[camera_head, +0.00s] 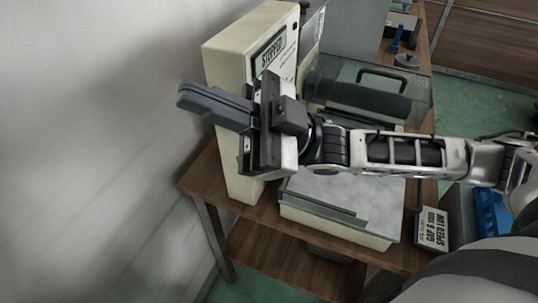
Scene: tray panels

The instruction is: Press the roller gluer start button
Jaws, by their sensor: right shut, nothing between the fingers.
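The roller gluer (222,58) is a cream machine on a brown wooden table. Its upright housing has a display (271,53) reading "STOPPED". My right gripper (214,105) is in front of the housing, its dark fingers shut together and empty, pointing left past the housing toward the wall. The gripper and its mount cover much of the panel below the display. The start button cannot be made out; that part of the panel is hidden. I cannot tell whether the gripper touches the housing. My left gripper is not in view.
A clear cover (340,72) with a dark handle stands behind my right arm. A pale flat tray section (345,192) lies in front. A sign (432,229) reads "GAP 6", "SPEED LOW". A blue bin (491,212) is at right. The wall (90,150) is left.

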